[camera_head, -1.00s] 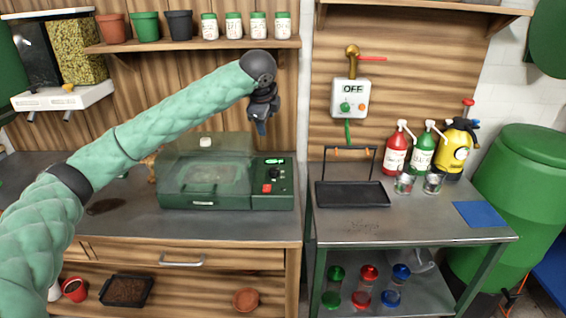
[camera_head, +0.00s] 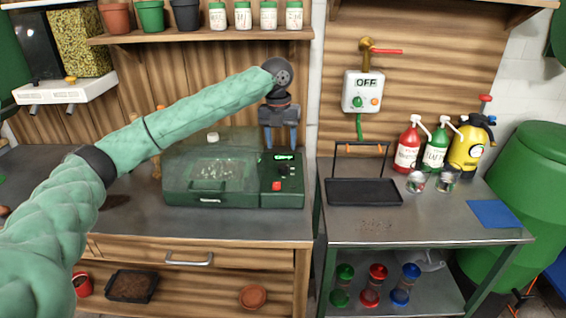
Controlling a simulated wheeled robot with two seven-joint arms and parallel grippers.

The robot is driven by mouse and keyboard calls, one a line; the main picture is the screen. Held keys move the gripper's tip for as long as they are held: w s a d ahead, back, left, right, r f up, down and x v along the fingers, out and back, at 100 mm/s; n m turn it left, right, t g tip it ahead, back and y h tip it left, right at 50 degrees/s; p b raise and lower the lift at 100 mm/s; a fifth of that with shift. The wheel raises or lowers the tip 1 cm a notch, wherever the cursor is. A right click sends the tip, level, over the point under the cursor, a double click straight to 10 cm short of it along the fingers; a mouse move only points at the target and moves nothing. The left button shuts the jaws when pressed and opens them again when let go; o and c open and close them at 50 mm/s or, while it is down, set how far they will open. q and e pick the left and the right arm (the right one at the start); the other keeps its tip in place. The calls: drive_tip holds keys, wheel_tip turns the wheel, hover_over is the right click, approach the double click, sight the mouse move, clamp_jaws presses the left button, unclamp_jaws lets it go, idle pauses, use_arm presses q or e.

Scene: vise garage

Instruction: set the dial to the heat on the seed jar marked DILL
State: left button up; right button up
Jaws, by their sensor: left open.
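The green propagator box with a clear lid (camera_head: 208,175) stands on the left bench. Its control panel (camera_head: 283,178) on the right side has a lit green display (camera_head: 284,157), a dark dial (camera_head: 283,170) and a red button (camera_head: 277,186). Several seed jars with green lids (camera_head: 242,15) stand on the upper shelf; their labels are too small to read. My left gripper (camera_head: 280,145) is open, empty and pointing down, just above and in front of the panel's back edge, apart from the dial as far as I can tell. My right gripper is not in view.
A switch box reading OFF (camera_head: 363,91) hangs on the wall at right. A black tray (camera_head: 364,191), red, green and yellow spray bottles (camera_head: 434,148) and a blue mat (camera_head: 494,214) are on the metal table (camera_head: 430,228). The bench front is clear.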

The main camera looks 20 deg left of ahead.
sight(283, 166)
use_arm(q)
drive_tip(key=f, duration=0.6)
drive_tip(key=shift+d+p, duration=0.2)
drive_tip(key=shift+p, duration=0.2)
drive_tip(key=shift+f, duration=0.8)
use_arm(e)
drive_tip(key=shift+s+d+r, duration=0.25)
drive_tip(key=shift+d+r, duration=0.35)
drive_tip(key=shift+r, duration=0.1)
use_arm(q)
drive_tip(key=shift+c, duration=0.4)
